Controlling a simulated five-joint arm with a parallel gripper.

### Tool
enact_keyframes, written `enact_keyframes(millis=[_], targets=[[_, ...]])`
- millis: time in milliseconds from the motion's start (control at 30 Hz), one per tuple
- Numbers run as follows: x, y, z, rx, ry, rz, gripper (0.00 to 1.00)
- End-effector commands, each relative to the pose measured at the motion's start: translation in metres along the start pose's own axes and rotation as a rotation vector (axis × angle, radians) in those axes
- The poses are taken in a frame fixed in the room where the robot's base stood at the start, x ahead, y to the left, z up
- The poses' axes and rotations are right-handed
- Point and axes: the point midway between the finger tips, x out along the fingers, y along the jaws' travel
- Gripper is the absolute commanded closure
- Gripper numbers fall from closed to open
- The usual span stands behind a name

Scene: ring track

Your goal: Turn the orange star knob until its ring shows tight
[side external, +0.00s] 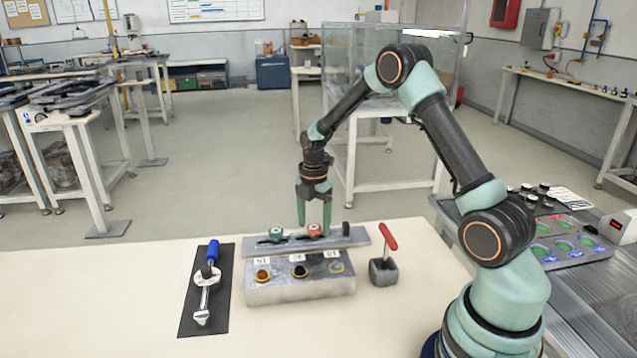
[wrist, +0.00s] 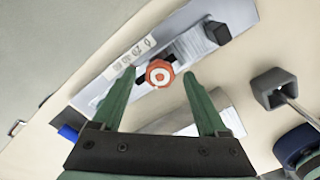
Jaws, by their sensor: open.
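The orange star knob (wrist: 159,73) sits on a grey slotted plate (wrist: 180,50), with a white circle around its red centre. In the side external view the knob (side external: 315,230) is near the plate's middle, right of a green knob (side external: 276,234). My gripper (side external: 313,222) points down at the orange knob with its two green fingers spread. In the wrist view the knob shows between the fingertips, with visible gaps on both sides. The fingers are open and hold nothing. I cannot read from the ring whether it shows tight.
A grey block (side external: 300,287) with several labelled round sockets stands in front of the plate. A red T-handle (side external: 388,236) stands in a small grey block at right. A wrench (side external: 204,296) lies on a black mat at left. The front-left table is clear.

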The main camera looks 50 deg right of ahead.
Motion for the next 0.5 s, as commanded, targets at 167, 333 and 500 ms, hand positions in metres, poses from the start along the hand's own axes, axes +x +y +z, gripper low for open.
enact_keyframes(millis=[167,333,500], targets=[[-0.0004,0.0001,0.0000,0.000,0.000,0.000,0.62],[-0.0005,0.0001,0.0001,0.000,0.000,0.000,1.00],[-0.0007,0.0001,0.0001,0.013,0.000,0.000,1.00]])
